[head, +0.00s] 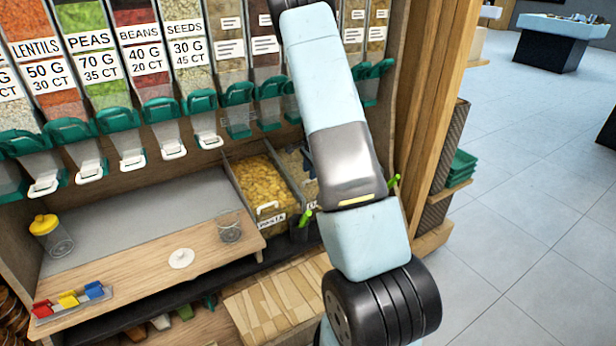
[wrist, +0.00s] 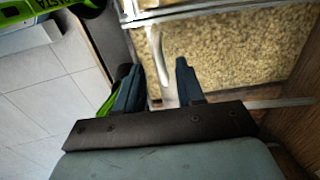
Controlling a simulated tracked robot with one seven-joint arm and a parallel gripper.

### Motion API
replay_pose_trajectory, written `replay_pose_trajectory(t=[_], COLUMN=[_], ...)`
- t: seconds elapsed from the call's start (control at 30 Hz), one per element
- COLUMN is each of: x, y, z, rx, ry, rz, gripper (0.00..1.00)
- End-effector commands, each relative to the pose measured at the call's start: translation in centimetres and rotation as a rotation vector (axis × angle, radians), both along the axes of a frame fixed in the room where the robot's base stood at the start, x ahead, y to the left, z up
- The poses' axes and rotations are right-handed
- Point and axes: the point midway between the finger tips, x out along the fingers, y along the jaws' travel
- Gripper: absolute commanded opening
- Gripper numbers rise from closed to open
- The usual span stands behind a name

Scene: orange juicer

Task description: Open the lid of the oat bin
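The oat bin (wrist: 235,50) fills the upper right of the wrist view, with pale flakes showing behind a clear panel in a pale frame. A white handle (wrist: 156,45) stands at its edge. My gripper (wrist: 157,68) is open, its two dark blue fingers apart, with the handle between them. I cannot tell whether either finger touches it. In the head view the oat bin (head: 289,158) is right of the pasta bin and mostly hidden by my arm. My gripper's dark fingers (head: 308,163) show there only in part. The lid looks shut.
The pasta bin (head: 262,183) is just left of the oat bin. A green scoop (head: 305,218) is in a dark holder in front. A wooden counter (head: 130,262) holds a glass (head: 229,228) and a yellow-lidded jar (head: 52,236). Dispensers hang above. Open floor lies right.

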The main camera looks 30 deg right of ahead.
Motion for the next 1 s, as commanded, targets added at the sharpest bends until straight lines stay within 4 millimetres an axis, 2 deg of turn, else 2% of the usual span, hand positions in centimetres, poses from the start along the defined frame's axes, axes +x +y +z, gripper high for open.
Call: replay_pose_trajectory(t=[0.1,0.3,0.63,0.83,1.0], x=[-0.3,-0.7,-0.8,-1.3,-3.4], y=[0.0,0.0,0.0,-0.3,-1.5], z=[1.8,3.6,3.9,3.4,1.7], rx=[-0.001,0.0,0.0,0.0,-0.005], ry=[-0.001,0.0,0.001,0.004,0.013], rz=[0.0,0.0,0.0,-0.005,-0.02], gripper=[0.38,0.38,0.38,0.19,0.03])
